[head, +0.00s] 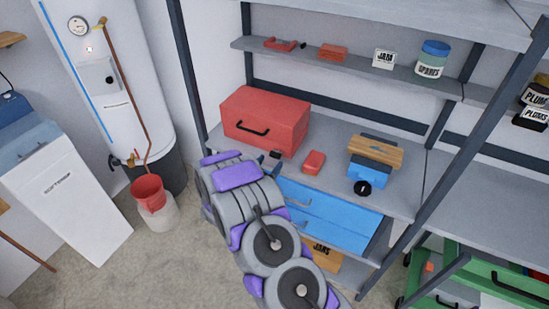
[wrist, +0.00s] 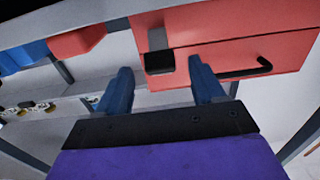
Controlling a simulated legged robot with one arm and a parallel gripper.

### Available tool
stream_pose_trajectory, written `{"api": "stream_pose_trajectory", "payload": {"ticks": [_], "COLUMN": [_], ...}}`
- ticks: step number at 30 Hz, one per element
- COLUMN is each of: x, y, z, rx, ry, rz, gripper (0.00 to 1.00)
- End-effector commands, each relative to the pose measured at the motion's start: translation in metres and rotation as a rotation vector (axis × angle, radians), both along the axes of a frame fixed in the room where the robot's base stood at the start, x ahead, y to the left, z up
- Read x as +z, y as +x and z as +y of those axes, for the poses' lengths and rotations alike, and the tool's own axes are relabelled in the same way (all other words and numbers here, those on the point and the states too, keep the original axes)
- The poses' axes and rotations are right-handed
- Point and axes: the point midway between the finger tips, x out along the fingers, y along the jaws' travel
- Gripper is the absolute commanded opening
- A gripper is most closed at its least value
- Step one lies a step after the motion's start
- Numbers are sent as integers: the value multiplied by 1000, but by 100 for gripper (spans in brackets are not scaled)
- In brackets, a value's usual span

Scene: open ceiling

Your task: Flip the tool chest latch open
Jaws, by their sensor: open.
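The red tool chest (head: 272,114) sits on the shelf with a black handle (head: 250,128) on its front. In the wrist view the chest (wrist: 225,45) fills the upper right, with its handle (wrist: 245,72) at the right. A latch (wrist: 158,50) with a grey upper part and a black lower end lies across the seam on the chest front. My gripper (wrist: 160,66) is open, its two blue fingers apart. The latch appears between the fingertips, the right finger close beside it. Contact cannot be told.
A small red box (head: 314,162) and a blue device (head: 367,175) with a wooden block on it sit right of the chest. Blue drawers (head: 330,212) are below the shelf. A dark post (head: 188,75) stands left.

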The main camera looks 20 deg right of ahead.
Motion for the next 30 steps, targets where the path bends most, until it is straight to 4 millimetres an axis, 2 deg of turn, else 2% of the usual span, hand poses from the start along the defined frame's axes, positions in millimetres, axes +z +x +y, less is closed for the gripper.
{"api": "stream_pose_trajectory", "payload": {"ticks": [3,9,21,23,30], "x": [-1,0,0,0,0], "y": [12,25,30,30,30], "z": [-16,-33,-38,-38,-38], "rx": [-3,-2,0,0,0], "ry": [0,0,1,1,1], "rz": [-2,-1,-1,-1,-1], "gripper": [68,68,68,64,41]}}
